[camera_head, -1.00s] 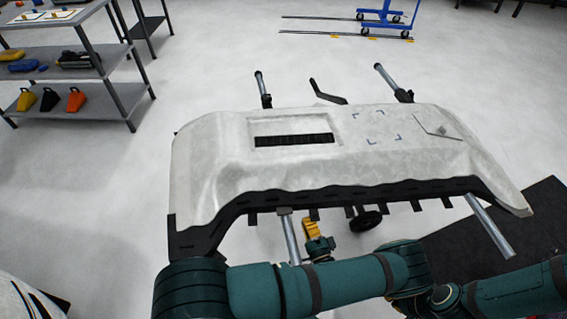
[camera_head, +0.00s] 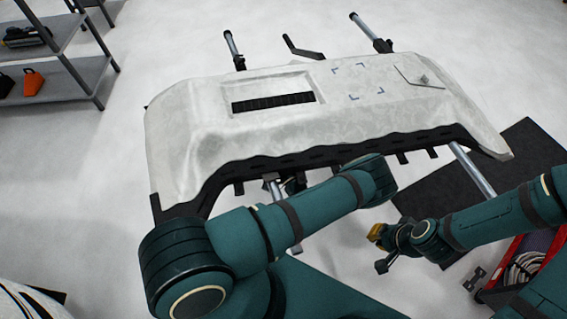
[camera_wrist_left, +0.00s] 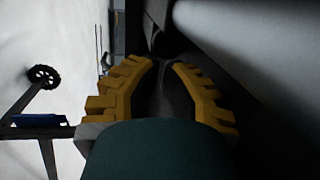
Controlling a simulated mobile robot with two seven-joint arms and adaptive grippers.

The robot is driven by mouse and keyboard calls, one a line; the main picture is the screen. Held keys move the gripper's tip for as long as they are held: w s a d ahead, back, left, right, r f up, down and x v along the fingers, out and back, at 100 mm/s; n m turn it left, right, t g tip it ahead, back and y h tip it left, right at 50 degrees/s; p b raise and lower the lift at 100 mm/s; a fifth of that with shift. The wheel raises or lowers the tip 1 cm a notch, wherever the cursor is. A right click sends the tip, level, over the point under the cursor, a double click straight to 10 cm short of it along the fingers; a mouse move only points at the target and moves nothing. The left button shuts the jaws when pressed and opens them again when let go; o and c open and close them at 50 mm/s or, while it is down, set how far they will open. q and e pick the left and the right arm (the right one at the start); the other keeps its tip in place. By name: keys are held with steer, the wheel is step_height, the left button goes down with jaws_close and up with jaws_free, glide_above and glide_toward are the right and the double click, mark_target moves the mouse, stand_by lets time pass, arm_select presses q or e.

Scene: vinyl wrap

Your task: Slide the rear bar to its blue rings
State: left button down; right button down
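Two metal bars run under a large pale panel (camera_head: 290,135): a left bar (camera_head: 271,187) and a right bar (camera_head: 472,170). Their far ends stick out behind it. I cannot tell which is the rear bar, and no blue rings show. My left gripper is hidden behind my left forearm and the panel's front edge in the head view. In the left wrist view, the left gripper's yellow fingers (camera_wrist_left: 163,68) flank a dark gap, beside a pale rounded surface (camera_wrist_left: 235,40); whether they hold anything is unclear. My right gripper (camera_head: 379,249) is below the panel's front edge, apart from the bars.
A black mat (camera_head: 525,150) lies at the right. A red box with coiled cable (camera_head: 522,268) is at the lower right. Shelving (camera_head: 75,75) stands at the left. A bent black lever (camera_head: 303,50) sticks out behind the panel.

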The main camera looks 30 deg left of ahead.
arm_select(q)
steer(key=shift+x, duration=2.05)
steer(key=shift+w+a+r, duration=0.1)
steer(key=shift+w+a, duration=0.3)
steer(key=shift+a, duration=0.1)
